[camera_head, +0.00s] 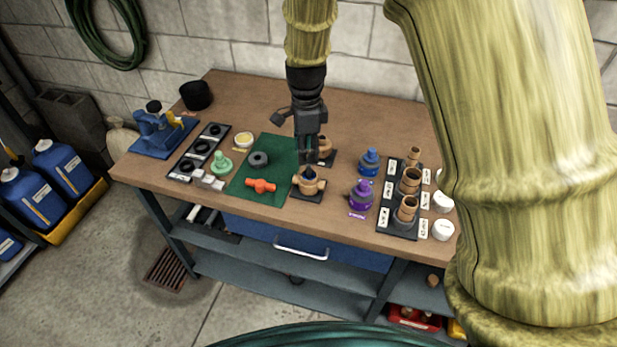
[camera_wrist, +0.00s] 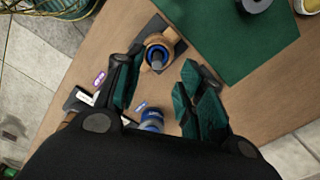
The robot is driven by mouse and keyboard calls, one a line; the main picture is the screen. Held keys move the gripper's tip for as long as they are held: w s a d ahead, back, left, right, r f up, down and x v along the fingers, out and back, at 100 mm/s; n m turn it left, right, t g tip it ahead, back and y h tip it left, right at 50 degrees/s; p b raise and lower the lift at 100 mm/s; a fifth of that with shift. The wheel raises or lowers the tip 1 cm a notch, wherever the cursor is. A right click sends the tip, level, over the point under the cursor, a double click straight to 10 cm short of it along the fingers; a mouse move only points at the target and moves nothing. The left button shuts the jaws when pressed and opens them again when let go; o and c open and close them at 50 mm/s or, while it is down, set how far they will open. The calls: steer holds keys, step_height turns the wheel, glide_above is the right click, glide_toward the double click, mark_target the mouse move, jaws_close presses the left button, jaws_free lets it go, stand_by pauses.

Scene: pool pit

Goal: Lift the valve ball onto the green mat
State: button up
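The green mat (camera_head: 282,158) lies mid-table and also shows at the upper right of the wrist view (camera_wrist: 232,45). A bronze valve body (camera_head: 308,187) stands on a dark pad at the mat's front right corner; in the wrist view the valve body (camera_wrist: 172,37) has a blue ring and a grey rounded part in its top. I cannot tell for sure whether that part is the valve ball. My gripper (camera_head: 308,160) points down above the table by the mat's right edge. Its fingers (camera_wrist: 160,92) are apart with nothing held between them. A second bronze fitting (camera_head: 326,148) is partly hidden behind it.
A dark grey ring (camera_head: 258,160) and an orange-red handle (camera_head: 261,186) lie on the mat. Blue (camera_head: 370,163) and purple (camera_head: 361,196) bottles stand to the right, beside a black tray of bronze fittings (camera_head: 408,180). A green knobbed piece (camera_head: 221,164) stands left.

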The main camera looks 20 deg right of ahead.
mark_target(309, 166)
steer(key=shift+s+f, duration=0.1)
steer(key=shift+f, duration=0.5)
steer(key=shift+s+d+f+p, duration=0.15)
steer(key=shift+f+p, duration=0.4)
steer(key=shift+f, duration=0.3)
steer(key=shift+w+d+f+p, duration=0.15)
steer(key=shift+f+p, duration=0.35)
steer(key=shift+f, duration=1.25)
steer(key=shift+s, duration=0.1)
jaws_close()
